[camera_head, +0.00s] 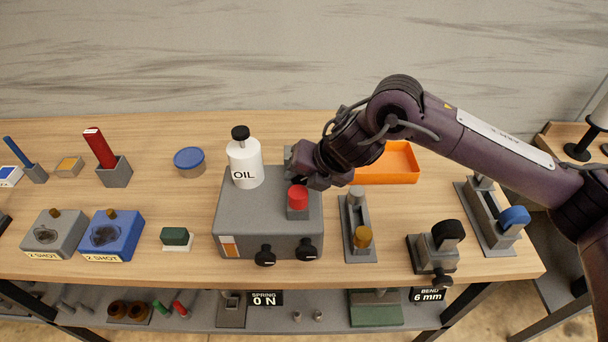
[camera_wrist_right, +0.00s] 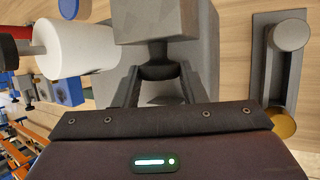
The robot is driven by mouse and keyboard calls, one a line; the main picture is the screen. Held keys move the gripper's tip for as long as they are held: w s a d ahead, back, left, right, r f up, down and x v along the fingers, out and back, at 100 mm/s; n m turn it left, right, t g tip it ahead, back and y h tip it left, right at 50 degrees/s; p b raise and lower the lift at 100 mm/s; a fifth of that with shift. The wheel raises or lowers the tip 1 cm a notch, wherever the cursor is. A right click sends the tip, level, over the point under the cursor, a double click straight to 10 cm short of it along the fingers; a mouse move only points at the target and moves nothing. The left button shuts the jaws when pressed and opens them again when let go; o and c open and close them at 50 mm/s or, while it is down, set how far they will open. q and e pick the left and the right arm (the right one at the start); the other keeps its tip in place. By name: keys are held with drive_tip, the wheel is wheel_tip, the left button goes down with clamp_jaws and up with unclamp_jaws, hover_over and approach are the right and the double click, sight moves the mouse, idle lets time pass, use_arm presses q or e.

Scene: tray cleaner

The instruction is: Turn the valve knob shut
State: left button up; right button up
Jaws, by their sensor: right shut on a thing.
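My right gripper (camera_head: 297,163) reaches in from the right over the back of a grey box (camera_head: 270,232), beside a white oil bottle (camera_head: 244,165) and just behind a red-capped grey post (camera_head: 298,200). In the right wrist view the fingers (camera_wrist_right: 161,84) are closed around a dark, rounded piece, which I take for the valve knob (camera_wrist_right: 160,71). It sits against a grey block (camera_wrist_right: 155,22). In the head view the hand hides the knob, so its turn angle cannot be told. My left gripper is not in view.
An orange tray (camera_head: 390,170) lies behind my right arm. A grey slide fixture (camera_head: 358,230) with a brass knob stands right of the box. Two black knobs (camera_head: 307,249) are on the box's front. Bare table lies left of the box, around a green block (camera_head: 175,238).

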drive_tip(key=shift+r, duration=0.1)
drive_tip(key=shift+a+r+h+p, duration=0.15)
drive_tip(key=shift+r+h+p, duration=0.05)
drive_tip(key=shift+h+p, duration=0.65)
drive_tip(key=h+p, duration=0.2)
drive_tip(key=p, duration=0.1)
drive_tip(key=n+h+p, duration=0.1)
drive_tip(key=h+p, duration=0.1)
drive_tip(key=p, duration=0.2)
drive_tip(key=a+h+p, duration=0.1)
drive_tip(key=h+p, duration=0.1)
drive_tip(key=p, duration=0.2)
drive_tip(key=shift+r+n, duration=0.25)
drive_tip(key=shift+n, duration=0.05)
drive_tip(key=h+p, duration=0.2)
drive_tip(key=shift+w+f+p, duration=0.1)
drive_tip(key=shift+f+p, duration=0.2)
drive_tip(key=shift+p, duration=0.05)
drive_tip(key=shift+f, duration=0.15)
drive_tip(key=shift+h, duration=0.25)
drive_tip(key=o, duration=0.7)
drive_tip(key=shift+f, duration=0.1)
